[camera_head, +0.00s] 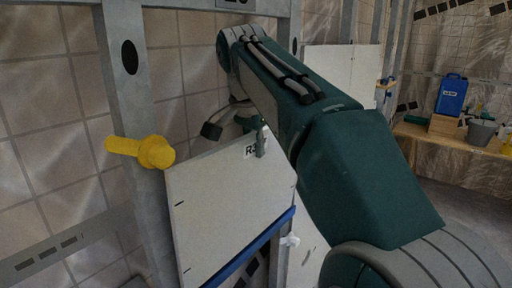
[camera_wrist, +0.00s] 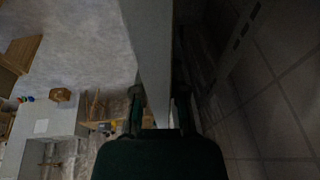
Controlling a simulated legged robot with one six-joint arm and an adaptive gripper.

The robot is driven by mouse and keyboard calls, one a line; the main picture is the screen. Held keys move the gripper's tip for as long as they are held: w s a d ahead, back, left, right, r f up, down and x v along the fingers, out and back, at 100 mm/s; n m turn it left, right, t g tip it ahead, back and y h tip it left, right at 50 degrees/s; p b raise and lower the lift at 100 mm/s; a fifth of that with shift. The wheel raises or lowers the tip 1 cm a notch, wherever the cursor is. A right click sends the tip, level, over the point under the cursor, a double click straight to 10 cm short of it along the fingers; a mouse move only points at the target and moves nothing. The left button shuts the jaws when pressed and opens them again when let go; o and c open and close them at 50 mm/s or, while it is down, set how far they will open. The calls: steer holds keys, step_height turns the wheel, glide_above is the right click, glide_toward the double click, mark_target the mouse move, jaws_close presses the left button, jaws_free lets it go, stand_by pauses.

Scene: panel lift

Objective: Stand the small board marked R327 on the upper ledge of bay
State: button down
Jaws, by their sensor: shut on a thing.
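A white board (camera_head: 225,205) with a partly hidden label beginning "R3" hangs tilted in the head view, in front of a metal frame. My gripper (camera_head: 261,141) is shut on its top edge, near the label. In the wrist view, the board (camera_wrist: 150,45) runs edge-on between the two fingers of my gripper (camera_wrist: 158,98). A blue strip (camera_head: 255,247) runs along the board's lower right edge. I cannot tell whether the board touches or rests on it. The bay's number plate (camera_head: 236,4) is cut off at the top.
A yellow knob (camera_head: 145,151) sticks out from the left metal post (camera_head: 130,90), close to the board's upper left corner. Another white panel (camera_head: 308,258) shows below the blue strip. At the right, a wooden bench (camera_head: 440,139) holds a blue container (camera_head: 452,95) and a grey bucket (camera_head: 482,131).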

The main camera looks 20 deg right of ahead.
steer(key=shift+w+a+r+g+h, duration=0.15)
steer(key=shift+w+a+g+h, duration=0.15)
steer(key=shift+w+a, duration=0.5)
stand_by(0.4)
steer(key=shift+w, duration=0.1)
stand_by(0.4)
steer(key=shift+f, duration=1.25)
stand_by(2.6)
steer(key=shift+w+a, duration=0.15)
stand_by(1.2)
steer(key=c, duration=0.6)
jaws_free()
steer(key=shift+f, duration=0.15)
steer(key=shift+r, duration=0.85)
